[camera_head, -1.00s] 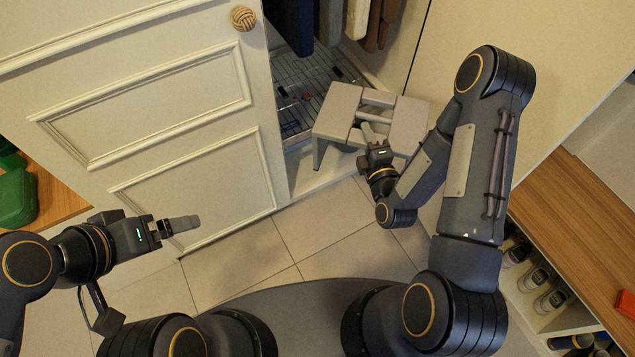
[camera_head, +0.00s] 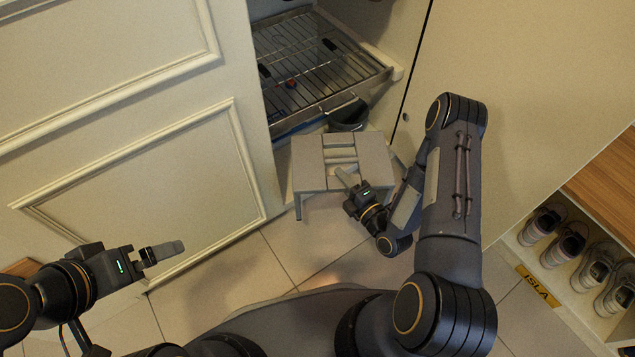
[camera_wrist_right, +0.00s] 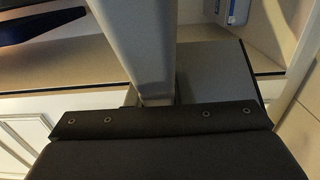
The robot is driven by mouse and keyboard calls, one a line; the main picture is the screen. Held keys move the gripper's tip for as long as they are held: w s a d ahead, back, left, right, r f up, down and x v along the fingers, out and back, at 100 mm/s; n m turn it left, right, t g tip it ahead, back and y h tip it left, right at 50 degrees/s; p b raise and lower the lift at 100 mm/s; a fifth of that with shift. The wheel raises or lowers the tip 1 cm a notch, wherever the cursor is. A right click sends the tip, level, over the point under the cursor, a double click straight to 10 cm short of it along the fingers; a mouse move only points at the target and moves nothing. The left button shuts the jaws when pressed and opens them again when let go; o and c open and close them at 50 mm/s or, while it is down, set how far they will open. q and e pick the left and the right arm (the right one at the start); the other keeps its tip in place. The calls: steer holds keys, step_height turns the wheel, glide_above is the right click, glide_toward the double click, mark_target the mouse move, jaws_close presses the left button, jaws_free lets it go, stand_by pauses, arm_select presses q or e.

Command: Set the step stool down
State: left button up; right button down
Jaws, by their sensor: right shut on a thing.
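The grey step stool (camera_head: 365,162) is in front of the open closet in the head view, with its top facing up and slatted bars across its middle. My right gripper (camera_head: 344,178) is at the stool's near side and shut on one of its bars. In the right wrist view a pale bar of the stool (camera_wrist_right: 145,50) runs into the jaws; the fingertips are hidden there. Whether the stool's legs touch the floor cannot be told. My left gripper (camera_head: 165,252) is away at the left, in front of the door, with its fingers seemingly together and empty.
A wire rack (camera_head: 315,65) sits low in the closet, with a dark bin (camera_head: 348,115) below its front edge. The white door (camera_head: 130,130) stands at the left. A cubby with several shoes (camera_head: 570,245) is at the right. Tiled floor (camera_head: 285,255) is clear near me.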

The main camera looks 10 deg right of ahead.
steer(key=w+a+f+b, duration=0.2)
steer(key=w+f+b, duration=0.6)
steer(key=w+f, duration=0.4)
steer(key=shift+w+a+f, duration=0.15)
steer(key=shift+w+f, duration=0.2)
steer(key=shift+w, duration=0.45)
steer(key=shift+f, duration=0.15)
steer(key=c, duration=1.3)
jaws_free()
steer(key=shift+f, duration=0.1)
